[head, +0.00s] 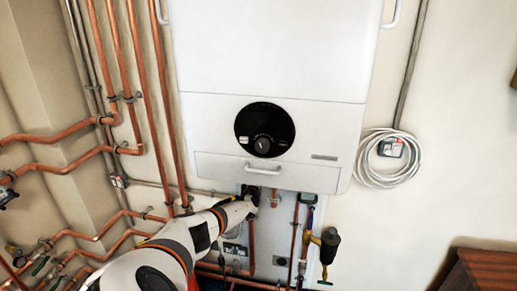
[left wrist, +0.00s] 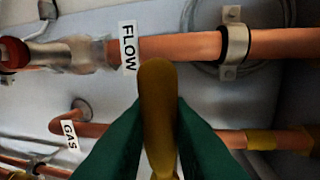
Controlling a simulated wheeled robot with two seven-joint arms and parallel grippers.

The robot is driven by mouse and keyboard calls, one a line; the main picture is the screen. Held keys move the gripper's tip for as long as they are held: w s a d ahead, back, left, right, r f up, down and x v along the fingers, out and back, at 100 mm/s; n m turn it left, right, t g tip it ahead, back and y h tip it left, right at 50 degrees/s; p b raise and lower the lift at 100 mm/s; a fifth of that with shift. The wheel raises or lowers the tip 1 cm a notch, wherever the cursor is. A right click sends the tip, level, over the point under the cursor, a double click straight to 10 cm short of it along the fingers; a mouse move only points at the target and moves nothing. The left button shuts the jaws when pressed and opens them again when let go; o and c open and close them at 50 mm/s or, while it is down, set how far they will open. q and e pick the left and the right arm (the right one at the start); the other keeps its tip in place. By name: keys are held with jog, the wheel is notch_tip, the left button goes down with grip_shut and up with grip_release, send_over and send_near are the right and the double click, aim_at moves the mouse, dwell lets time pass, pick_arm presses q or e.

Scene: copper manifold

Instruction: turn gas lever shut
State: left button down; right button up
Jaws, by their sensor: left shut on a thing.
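My left arm reaches up from the bottom of the head view to the underside of the white boiler (head: 270,60). Its gripper (head: 250,199) is small and dark there, and the lever cannot be made out. In the left wrist view the green fingers of my left gripper (left wrist: 160,112) are shut on a yellow lever (left wrist: 157,85). The lever stands upright in the picture, across the line of the copper gas pipe (left wrist: 225,137). A white GAS label (left wrist: 69,134) hangs on that pipe at left. The lever's pivot and valve body are hidden. My right gripper is not in view.
The copper flow pipe (left wrist: 180,46), with a FLOW label (left wrist: 128,48) and a clamp (left wrist: 235,42), runs close above the lever. A brass and black fitting (head: 328,243) hangs right of the gripper. Copper pipes (head: 140,60) crowd the left wall.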

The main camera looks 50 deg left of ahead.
pick_arm(q)
jog(key=shift+a+r, duration=0.1)
jog(key=shift+r, duration=0.1)
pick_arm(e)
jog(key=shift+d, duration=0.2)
pick_arm(q)
jog(key=c, duration=1.4)
grip_release()
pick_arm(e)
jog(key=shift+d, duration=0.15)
